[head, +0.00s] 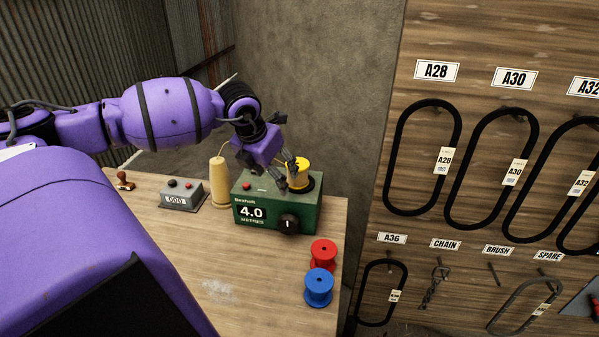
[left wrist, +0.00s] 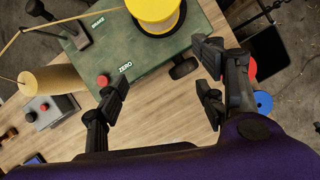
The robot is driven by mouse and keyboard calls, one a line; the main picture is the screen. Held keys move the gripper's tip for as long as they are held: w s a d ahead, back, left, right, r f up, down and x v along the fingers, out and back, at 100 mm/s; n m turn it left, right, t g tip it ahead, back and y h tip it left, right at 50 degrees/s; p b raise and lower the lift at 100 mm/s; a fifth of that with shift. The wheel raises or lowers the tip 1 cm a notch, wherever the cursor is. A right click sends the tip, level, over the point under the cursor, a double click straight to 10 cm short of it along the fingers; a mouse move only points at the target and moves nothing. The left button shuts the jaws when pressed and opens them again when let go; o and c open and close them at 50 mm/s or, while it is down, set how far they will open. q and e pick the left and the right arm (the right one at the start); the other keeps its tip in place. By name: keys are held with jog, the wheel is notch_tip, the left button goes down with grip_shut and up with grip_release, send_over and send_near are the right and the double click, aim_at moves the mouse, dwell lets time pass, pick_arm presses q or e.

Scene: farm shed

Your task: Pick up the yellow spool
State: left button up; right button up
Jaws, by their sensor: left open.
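The yellow spool (head: 300,171) sits on the top right of a green machine (head: 269,214) that reads 4.0 metres. In the left wrist view the spool (left wrist: 158,14) is at the top edge, partly cut off, on the machine's green top (left wrist: 150,52). My left gripper (head: 287,172) is at the spool's left side in the head view, partly covering it. In the left wrist view my left gripper's fingers (left wrist: 162,85) are spread wide with nothing between them, and the spool lies beyond the fingertips. My right gripper is in neither view.
A red spool (head: 323,253) and a blue spool (head: 319,287) stand at the table's right edge. A tan cone of cord (head: 219,182) and a grey counter box (head: 181,195) stand left of the machine. The table's front (head: 230,265) is clear.

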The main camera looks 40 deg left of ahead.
aim_at(295, 159)
pick_arm(q)
jog(key=w+b, duration=0.1)
jog(key=w, duration=0.2)
jog(key=w+a+b, duration=0.1)
jog(key=w, duration=0.2)
jog(key=w+f+b, duration=0.1)
jog(key=w, duration=0.3)
jog(key=shift+a, duration=0.15)
jog(key=shift+b+x, duration=0.45)
jog(key=shift+x, duration=0.35)
jog(key=shift+w+f, duration=0.1)
jog(key=shift+f, duration=0.2)
jog(key=shift+r, duration=0.15)
jog(key=c, duration=0.9)
jog(key=shift+c, duration=0.6)
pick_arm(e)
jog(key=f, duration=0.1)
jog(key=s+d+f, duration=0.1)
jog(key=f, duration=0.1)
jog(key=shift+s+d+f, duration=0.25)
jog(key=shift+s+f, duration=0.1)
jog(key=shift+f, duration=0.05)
